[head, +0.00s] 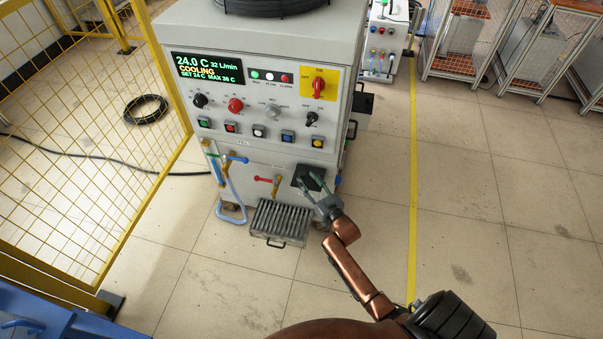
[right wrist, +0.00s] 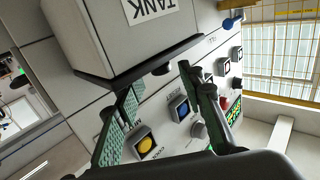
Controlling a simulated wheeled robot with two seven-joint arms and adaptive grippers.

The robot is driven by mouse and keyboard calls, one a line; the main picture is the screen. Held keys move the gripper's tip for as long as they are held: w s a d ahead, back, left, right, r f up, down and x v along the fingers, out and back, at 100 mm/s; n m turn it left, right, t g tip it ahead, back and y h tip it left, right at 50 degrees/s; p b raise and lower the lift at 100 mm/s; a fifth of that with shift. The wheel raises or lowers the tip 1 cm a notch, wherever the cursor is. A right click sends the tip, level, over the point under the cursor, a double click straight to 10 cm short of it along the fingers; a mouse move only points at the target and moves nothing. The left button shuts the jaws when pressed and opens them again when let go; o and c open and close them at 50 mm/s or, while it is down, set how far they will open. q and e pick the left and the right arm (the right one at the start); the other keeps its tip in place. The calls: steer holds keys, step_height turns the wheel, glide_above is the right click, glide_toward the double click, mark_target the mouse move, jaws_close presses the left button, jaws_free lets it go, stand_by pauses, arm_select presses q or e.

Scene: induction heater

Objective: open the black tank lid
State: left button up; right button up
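The black tank lid (head: 301,170) is a flat dark square low on the front of the grey cabinet in the head view. In the right wrist view the lid (right wrist: 110,77) shows nearly edge-on, lying flat on a white box labelled TANK (right wrist: 95,35), with a small dark knob (right wrist: 162,68) on it. My right gripper (head: 308,180) is at the lid, its fingers partly covering it. In the right wrist view its fingers (right wrist: 162,80) are spread apart, with the knob between their tips; I cannot tell whether they touch it. My left gripper is not in view.
The cabinet's panel (head: 262,105) has buttons, knobs and a display above the lid. A red-handled valve (head: 266,180) and a dark ribbed tray (head: 280,222) are left of the lid. A yellow mesh fence (head: 75,130) stands left.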

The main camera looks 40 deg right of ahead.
mark_target(304, 176)
steer(key=w, duration=0.3)
steer(key=shift+f+b, duration=0.25)
steer(key=shift+b, duration=0.1)
steer(key=shift+w+r, duration=0.15)
steer(key=shift+w, duration=0.5)
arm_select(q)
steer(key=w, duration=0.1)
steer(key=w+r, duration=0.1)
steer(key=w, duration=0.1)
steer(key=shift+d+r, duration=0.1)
arm_select(e)
steer(key=shift+d, duration=0.1)
steer(key=shift+c, duration=0.2)
jaws_close()
